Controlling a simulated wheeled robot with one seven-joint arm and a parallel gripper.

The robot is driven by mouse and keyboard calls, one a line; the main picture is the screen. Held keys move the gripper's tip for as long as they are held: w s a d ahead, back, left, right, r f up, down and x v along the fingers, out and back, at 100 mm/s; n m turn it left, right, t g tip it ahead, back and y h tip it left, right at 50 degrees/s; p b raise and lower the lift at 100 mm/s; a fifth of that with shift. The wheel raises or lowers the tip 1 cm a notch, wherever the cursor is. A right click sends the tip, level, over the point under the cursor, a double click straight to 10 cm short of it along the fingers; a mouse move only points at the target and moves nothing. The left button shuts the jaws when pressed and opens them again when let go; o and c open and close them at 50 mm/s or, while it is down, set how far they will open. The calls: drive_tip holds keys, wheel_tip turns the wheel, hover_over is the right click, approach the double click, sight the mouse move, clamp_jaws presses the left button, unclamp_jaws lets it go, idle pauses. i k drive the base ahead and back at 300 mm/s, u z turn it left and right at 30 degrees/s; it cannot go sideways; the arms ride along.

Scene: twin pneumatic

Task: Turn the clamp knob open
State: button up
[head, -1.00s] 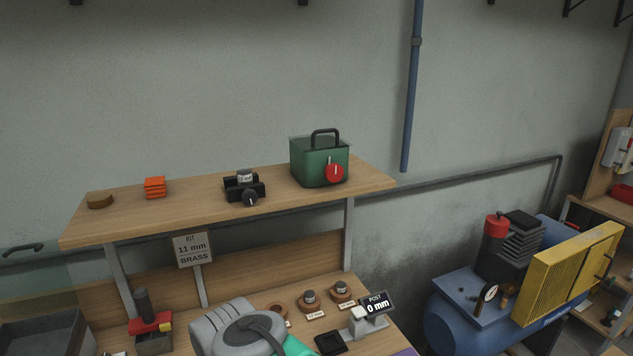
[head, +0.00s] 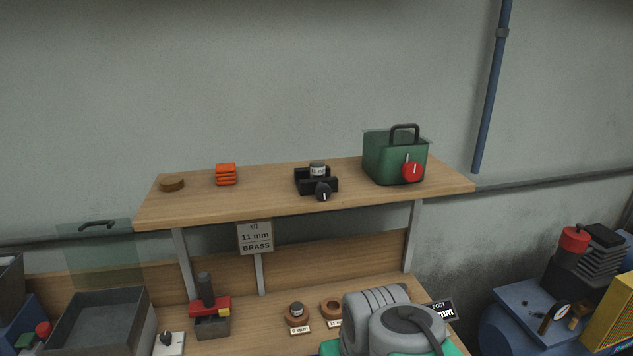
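The small black clamp (head: 302,183) sits on the upper wooden shelf, about the middle. Its round black clamp knob (head: 323,191) faces the front, with a white mark line that looks about upright. A small grey labelled cylinder (head: 318,169) stands between the clamp's jaws; its label is too small to read. The grey and green part of my own arm shows at the bottom, below and right of the clamp. My gripper's fingers do not show, and nothing touches the knob.
On the shelf (head: 245,206), a green box (head: 385,160) with a red knob (head: 411,171) stands right of the clamp. Orange pads (head: 225,174) and a brown disc (head: 172,184) lie left. A sign (head: 255,238) hangs below. Shelf front around the clamp is clear.

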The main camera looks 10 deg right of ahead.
sight(323, 191)
drive_tip(key=k, duration=1.05)
drive_tip(key=u, duration=0.9)
drive_tip(key=i, duration=1.25)
drive_tip(key=z, duration=0.35)
